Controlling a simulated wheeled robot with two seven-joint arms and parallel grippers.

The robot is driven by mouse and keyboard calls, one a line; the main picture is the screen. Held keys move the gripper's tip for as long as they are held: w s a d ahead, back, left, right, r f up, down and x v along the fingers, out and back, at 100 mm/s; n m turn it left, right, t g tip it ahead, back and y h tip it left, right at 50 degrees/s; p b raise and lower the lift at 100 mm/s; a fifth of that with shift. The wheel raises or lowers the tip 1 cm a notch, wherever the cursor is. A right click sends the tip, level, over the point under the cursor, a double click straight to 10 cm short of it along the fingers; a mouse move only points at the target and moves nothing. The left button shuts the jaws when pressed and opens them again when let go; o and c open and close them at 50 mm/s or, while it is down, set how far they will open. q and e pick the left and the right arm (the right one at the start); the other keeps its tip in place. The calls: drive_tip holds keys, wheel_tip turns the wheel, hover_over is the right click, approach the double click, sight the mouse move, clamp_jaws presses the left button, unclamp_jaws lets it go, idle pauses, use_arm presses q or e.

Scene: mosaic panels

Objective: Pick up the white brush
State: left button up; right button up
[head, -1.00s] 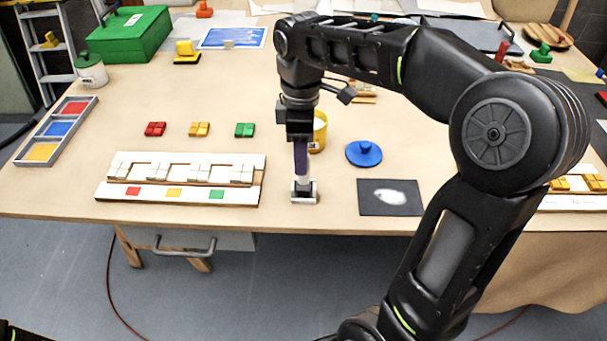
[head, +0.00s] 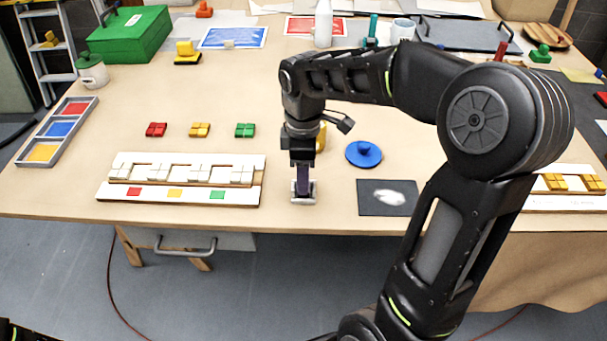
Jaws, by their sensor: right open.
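The white brush (head: 303,199) stands near the front edge of the table, between the white mosaic panel and a dark square with a white patch. Only its low base shows clearly; its handle is hidden by my right gripper. My right gripper (head: 303,186) points straight down over the brush, with its fingers low at the handle and just above the base. Its jaws are open. I cannot tell whether a finger touches the brush. My left gripper is not in view.
The mosaic panel (head: 183,194) lies left of the brush, with red, yellow and green tiles (head: 200,130) behind it. The dark square (head: 388,197) lies to the right. A blue lidded knob (head: 363,154) and a partly hidden yellow pot (head: 321,138) stand behind.

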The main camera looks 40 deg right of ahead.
drive_tip(key=shift+c, duration=0.5)
clamp_jaws()
idle(0.4)
